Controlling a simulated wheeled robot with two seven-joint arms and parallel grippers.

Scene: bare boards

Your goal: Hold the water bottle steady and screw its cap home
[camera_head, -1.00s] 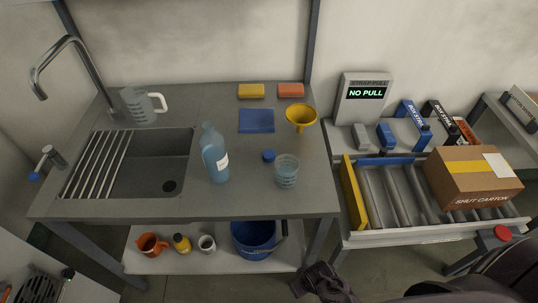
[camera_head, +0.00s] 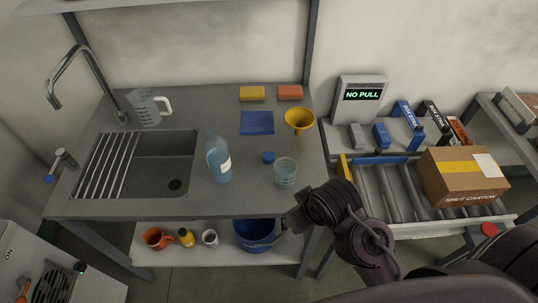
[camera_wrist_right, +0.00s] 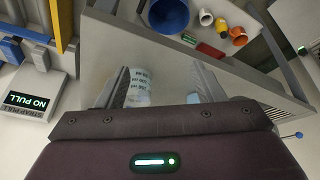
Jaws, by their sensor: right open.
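The translucent blue water bottle (camera_head: 219,160) stands upright on the grey bench, right of the sink, with a white label. The blue cap (camera_head: 268,157) lies on the bench to its right, apart from the bottle. My right gripper (camera_head: 290,219) is at the bench's front edge, to the right of and nearer than bottle and cap, touching neither. In the right wrist view my right gripper (camera_wrist_right: 162,82) is open. A clear vessel with printed marks, seemingly the graduated cup (camera_wrist_right: 140,88), shows between its fingers; contact cannot be told. My left gripper is out of view.
The graduated cup (camera_head: 286,172) stands just right of the cap, near my right arm. A yellow funnel (camera_head: 299,120), blue cloth (camera_head: 257,123) and two sponges lie behind. The sink (camera_head: 150,160) and jug (camera_head: 148,109) are left. A bucket (camera_head: 252,236) sits below.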

